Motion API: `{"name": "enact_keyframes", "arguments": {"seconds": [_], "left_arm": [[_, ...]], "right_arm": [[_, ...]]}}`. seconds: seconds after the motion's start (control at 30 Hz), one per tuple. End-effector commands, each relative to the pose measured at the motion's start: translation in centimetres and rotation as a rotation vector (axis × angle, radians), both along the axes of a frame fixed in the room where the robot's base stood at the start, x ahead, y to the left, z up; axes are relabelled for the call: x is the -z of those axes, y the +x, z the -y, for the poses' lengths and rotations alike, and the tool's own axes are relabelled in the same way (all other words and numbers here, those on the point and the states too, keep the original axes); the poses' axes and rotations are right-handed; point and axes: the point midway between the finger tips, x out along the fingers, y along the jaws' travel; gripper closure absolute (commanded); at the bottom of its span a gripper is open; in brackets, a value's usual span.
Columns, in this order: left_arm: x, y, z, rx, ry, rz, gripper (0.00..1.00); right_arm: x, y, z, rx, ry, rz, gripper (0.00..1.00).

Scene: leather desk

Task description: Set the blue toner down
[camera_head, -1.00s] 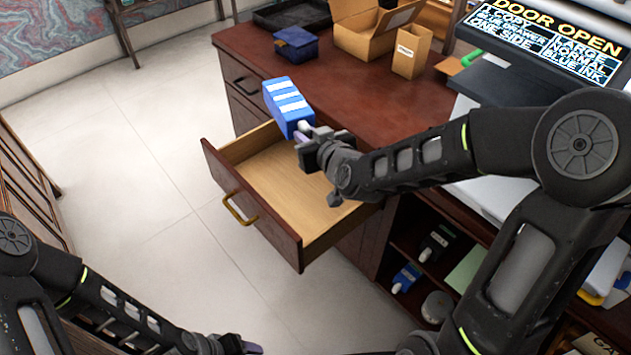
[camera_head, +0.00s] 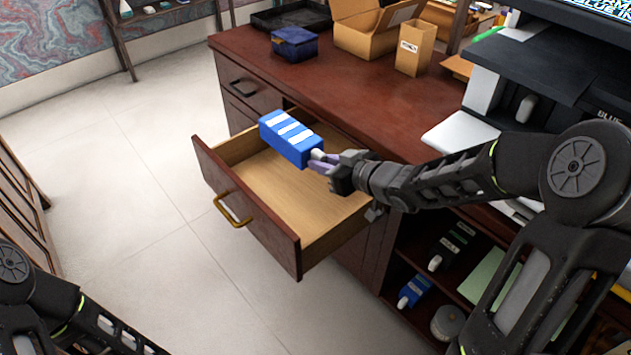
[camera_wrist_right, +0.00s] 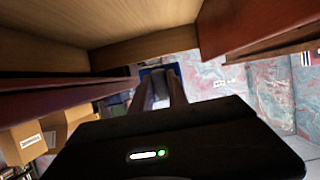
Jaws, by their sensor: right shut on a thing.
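The blue toner (camera_head: 289,138) is a blue box with white stripes and a pale knob at its near end. My right gripper (camera_head: 322,162) is shut on that near end and holds the toner over the open drawer (camera_head: 293,198). Whether the toner touches the drawer floor is hard to tell; it seems to be above it. In the right wrist view, a bit of the toner (camera_wrist_right: 158,72) shows between the fingers, mostly hidden. My left gripper is out of view; only the left arm shows at the lower left.
On the desk (camera_head: 370,105) stand a dark blue box (camera_head: 295,43), an open cardboard box (camera_head: 366,32) and a small carton (camera_head: 415,48). A printer (camera_head: 530,85) is at right. Another blue toner (camera_head: 412,289) lies on the shelf below. The drawer floor looks bare.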

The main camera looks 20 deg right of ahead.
Motion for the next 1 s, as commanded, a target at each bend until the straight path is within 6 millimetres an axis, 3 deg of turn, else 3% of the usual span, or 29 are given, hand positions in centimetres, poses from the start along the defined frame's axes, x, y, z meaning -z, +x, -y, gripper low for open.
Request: {"name": "enact_keyframes", "arguments": {"seconds": [0.13, 0.4, 0.77, 1.0], "left_arm": [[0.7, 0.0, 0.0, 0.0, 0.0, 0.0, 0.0], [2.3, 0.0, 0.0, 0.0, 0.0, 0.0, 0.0], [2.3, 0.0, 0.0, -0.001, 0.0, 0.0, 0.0], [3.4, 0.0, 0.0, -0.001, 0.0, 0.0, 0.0]], "right_arm": [[1.3, 0.0, 0.0, 0.0, 0.003, 0.001, 1.0], [5.8, 0.0, 0.0, -0.001, 0.002, 0.0, 1.0], [6.2, 0.1, 0.0, 0.0, 0.0, 0.003, 1.0], [9.2, 0.0, -0.1, -0.001, 0.003, 0.0, 1.0]]}}
